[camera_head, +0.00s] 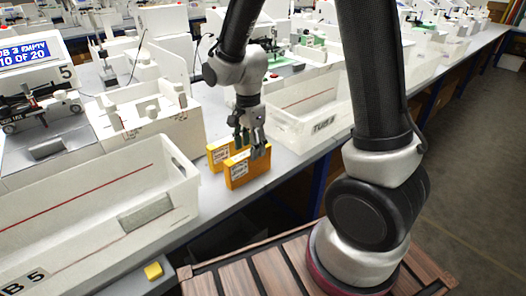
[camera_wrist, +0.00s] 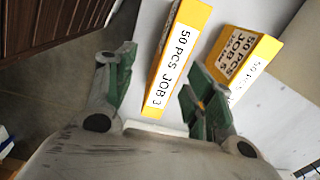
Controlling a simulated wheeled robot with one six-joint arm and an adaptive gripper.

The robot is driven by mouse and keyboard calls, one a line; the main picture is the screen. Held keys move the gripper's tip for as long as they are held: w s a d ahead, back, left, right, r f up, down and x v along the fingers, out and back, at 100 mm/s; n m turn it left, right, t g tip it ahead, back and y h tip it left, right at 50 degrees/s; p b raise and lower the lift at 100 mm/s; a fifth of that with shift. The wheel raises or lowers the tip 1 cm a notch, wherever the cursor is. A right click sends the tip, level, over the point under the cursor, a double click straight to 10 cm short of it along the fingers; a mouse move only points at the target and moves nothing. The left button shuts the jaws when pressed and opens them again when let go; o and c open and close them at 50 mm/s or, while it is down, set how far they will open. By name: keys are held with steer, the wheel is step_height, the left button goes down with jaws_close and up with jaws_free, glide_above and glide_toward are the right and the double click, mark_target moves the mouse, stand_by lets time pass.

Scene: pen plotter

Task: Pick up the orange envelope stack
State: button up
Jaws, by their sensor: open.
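Two orange envelope stacks stand side by side on the grey bench in the head view. The nearer stack (camera_head: 240,172) is upright, and the farther stack (camera_head: 214,154) is just behind it to the left. In the wrist view the long stack (camera_wrist: 175,60) has a white "50 PCS JOB 3" label, and the second stack (camera_wrist: 247,52) lies to its right. My gripper (camera_head: 252,148) is open at the top of the nearer stack. In the wrist view my gripper (camera_wrist: 157,72) has its green fingers apart, with the long stack showing between them. I cannot tell whether they touch it.
A white tub (camera_head: 165,232) labelled "5" stands left of the stacks. Another white tub (camera_head: 325,127) stands close on the right. A white plotter station (camera_head: 150,125) is behind. The bench between the tubs is narrow.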

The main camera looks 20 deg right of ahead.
mark_target(249, 165)
steer(key=shift+m, duration=0.3)
steer(key=f, duration=0.3)
steer(key=w+f, duration=0.1)
steer(key=f, duration=0.4)
steer(key=shift+w+f, duration=0.2)
steer(key=shift+f, duration=0.15)
jaws_close()
